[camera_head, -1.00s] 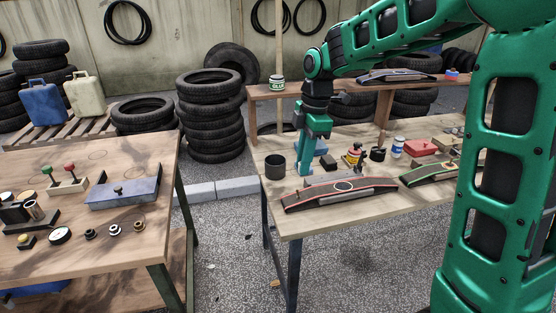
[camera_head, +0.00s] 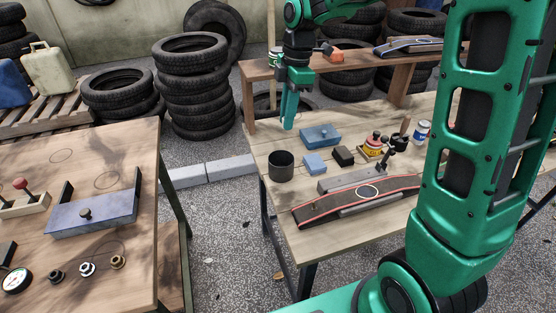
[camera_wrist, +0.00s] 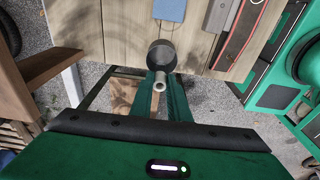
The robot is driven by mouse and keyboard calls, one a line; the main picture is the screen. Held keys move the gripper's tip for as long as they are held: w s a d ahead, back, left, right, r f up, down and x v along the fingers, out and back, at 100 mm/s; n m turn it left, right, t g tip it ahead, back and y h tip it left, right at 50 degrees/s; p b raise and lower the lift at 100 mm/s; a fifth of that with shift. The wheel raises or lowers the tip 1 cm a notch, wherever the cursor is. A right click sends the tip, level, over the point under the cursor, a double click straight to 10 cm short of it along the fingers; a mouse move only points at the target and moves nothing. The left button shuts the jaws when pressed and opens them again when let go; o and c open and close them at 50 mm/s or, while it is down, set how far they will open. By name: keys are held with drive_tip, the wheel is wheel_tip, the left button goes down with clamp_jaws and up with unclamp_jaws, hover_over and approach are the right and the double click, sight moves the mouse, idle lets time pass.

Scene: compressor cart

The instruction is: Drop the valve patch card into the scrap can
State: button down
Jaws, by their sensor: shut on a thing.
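The scrap can (camera_head: 281,166), a dark open cylinder, stands at the left end of the right-hand bench. My gripper (camera_head: 289,125) points down above and slightly behind it in the head view. In the wrist view the can (camera_wrist: 161,54) shows just beyond my fingertips. My gripper is shut on a small pale, tube-shaped piece (camera_wrist: 159,83) with a ring-like end. I cannot tell whether this piece is the valve patch card; no flat card face shows. The held piece is not visible in the head view.
Right of the can are a light blue block (camera_head: 315,164), a blue box (camera_head: 320,136), a black block (camera_head: 343,155) and a red-edged strip (camera_head: 352,200) on its stand. A raised shelf (camera_head: 262,70) runs behind. A second bench (camera_head: 130,155) stands left across a gap.

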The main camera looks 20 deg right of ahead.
wheel_tip(320, 180, down, 6)
drive_tip(key=shift+w+d, duration=0.15)
drive_tip(key=shift+d, duration=0.05)
idle(0.4)
drive_tip(key=c, duration=1.6)
unclamp_jaws()
drive_tip(key=shift+r, duration=0.15)
drive_tip(key=r, duration=0.3)
drive_tip(key=d+r, duration=0.1)
drive_tip(key=r, duration=0.6)
drive_tip(key=shift+d+r, duration=0.15)
drive_tip(key=shift+r, duration=0.05)
